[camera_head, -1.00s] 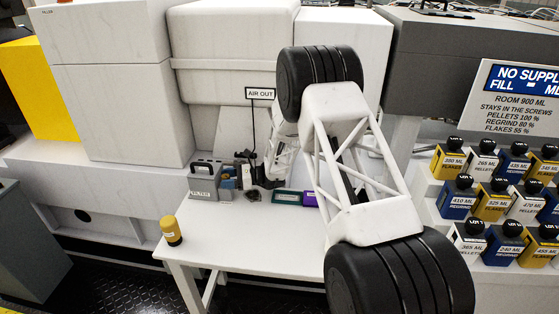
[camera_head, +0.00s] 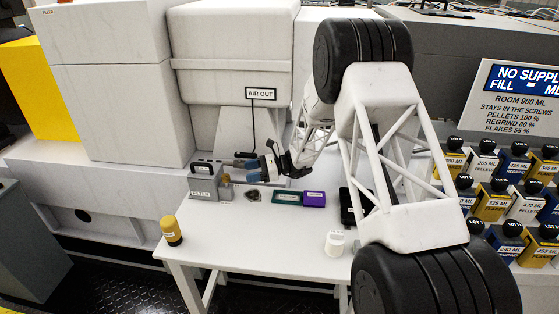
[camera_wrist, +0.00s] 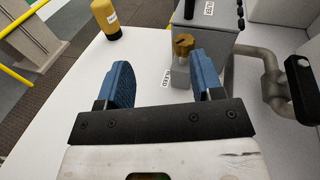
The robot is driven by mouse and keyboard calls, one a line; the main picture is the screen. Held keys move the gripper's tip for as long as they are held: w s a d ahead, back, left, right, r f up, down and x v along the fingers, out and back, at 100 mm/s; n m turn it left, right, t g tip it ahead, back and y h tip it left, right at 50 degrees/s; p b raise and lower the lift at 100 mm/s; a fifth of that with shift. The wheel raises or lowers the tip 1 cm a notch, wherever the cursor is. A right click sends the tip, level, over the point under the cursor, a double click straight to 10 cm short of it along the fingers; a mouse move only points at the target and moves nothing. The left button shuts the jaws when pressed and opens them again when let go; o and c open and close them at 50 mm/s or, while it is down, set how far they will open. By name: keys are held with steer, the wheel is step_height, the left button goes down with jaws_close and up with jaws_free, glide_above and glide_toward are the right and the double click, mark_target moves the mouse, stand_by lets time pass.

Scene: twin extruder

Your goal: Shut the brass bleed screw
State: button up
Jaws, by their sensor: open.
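The brass bleed screw (camera_wrist: 183,45) stands upright on a small grey block (camera_wrist: 180,77) in the wrist view. The block adjoins the grey filter box (camera_wrist: 214,32). In the head view the screw is a small brass spot (camera_head: 224,179) beside the filter box (camera_head: 204,186). My gripper (camera_wrist: 163,72) is open and empty, its blue fingers apart. The screw lies beyond the fingertips, towards the right finger, and appears clear of both. In the head view my gripper (camera_head: 239,168) is right of the screw, pointing left towards it. The turn of the screw cannot be told.
A grey pipe with a black handle (camera_wrist: 300,85) runs close on the right in the wrist view. A yellow bottle (camera_head: 171,231) stands at the table's left edge. Green (camera_head: 287,198) and purple (camera_head: 314,199) boxes and a white jar (camera_head: 335,243) are on the table. The front middle is clear.

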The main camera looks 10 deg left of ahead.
steer(key=s+d+r+n+h, duration=0.4)
steer(key=s+d+r+h, duration=0.1)
steer(key=s+d+r, duration=0.7)
steer(key=shift+s+r+n, duration=0.15)
steer(key=shift+r+n, duration=0.25)
steer(key=shift+r, duration=0.95)
steer(key=shift+a, duration=0.1)
steer(key=w+a+f+n+t+h, duration=0.2)
steer(key=w+a+f+n, duration=0.3)
steer(key=a+n, duration=0.4)
steer(key=w+a+f+n+t+h, duration=0.2)
steer(key=w+a+n, duration=0.6)
steer(key=n, duration=1.1)
steer(key=shift+a+f+t+h, duration=0.3)
steer(key=shift+a+f+h, duration=0.6)
steer(key=shift+f+h, duration=0.55)
steer(key=shift+f+y, duration=0.25)
